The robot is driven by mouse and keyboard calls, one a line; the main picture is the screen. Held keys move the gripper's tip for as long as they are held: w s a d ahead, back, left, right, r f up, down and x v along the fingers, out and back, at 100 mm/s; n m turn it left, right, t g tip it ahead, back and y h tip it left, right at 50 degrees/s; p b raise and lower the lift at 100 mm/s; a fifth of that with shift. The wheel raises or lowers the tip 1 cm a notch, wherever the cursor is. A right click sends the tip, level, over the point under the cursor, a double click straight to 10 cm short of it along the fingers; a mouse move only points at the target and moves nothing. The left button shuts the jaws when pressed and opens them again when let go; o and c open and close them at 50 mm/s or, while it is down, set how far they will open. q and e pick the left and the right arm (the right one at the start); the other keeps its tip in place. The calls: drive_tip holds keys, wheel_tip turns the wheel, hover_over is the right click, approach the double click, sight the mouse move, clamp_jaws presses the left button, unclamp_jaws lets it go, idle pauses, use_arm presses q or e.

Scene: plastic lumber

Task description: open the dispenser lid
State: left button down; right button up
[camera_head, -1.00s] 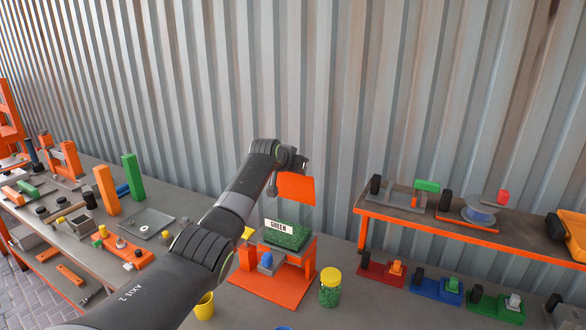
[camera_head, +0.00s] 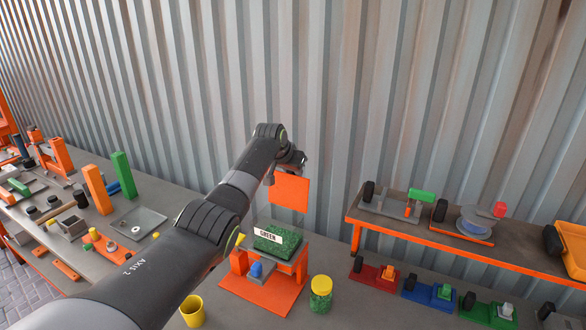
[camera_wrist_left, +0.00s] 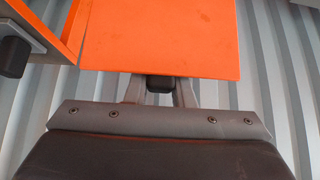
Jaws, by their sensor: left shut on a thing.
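The dispenser (camera_head: 264,292) stands on the table on an orange base. Its clear hopper holds green pellets (camera_head: 277,242) behind a "GREEN" label. The orange lid (camera_head: 290,192) stands steeply raised above the back of the hopper, so the top is uncovered. In the left wrist view the lid (camera_wrist_left: 160,40) fills the upper middle. My left gripper (camera_wrist_left: 158,90) is shut on the lid's small black knob (camera_wrist_left: 159,83). In the head view this gripper (camera_head: 292,168) is at the lid's upper edge, partly hidden by my arm. My right gripper is out of view.
A jar of green pellets (camera_head: 321,295) stands right of the dispenser, and a yellow cup (camera_head: 192,311) at its left. An orange shelf (camera_head: 450,240) with parts is at the right. A corrugated wall (camera_head: 400,90) rises close behind the lid.

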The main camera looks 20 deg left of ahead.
use_arm(q)
drive_tip(key=shift+s+f, duration=0.2)
drive_tip(key=shift+f, duration=0.3)
drive_tip(key=c, duration=1.5)
unclamp_jaws()
drive_tip(key=shift+o, duration=1.3)
drive_tip(key=shift+w, duration=0.1)
drive_tip(key=shift+w+r, duration=0.1)
drive_tip(key=shift+r, duration=0.2)
drive_tip(key=shift+s+r, duration=0.4)
drive_tip(key=shift+r, duration=0.2)
drive_tip(key=b+v, duration=0.6)
drive_tip(key=v, duration=0.9)
drive_tip(key=shift+s+r, duration=0.25)
drive_tip(key=shift+r, duration=0.05)
drive_tip(key=shift+a+f, duration=0.1)
drive_tip(key=shift+a, duration=0.05)
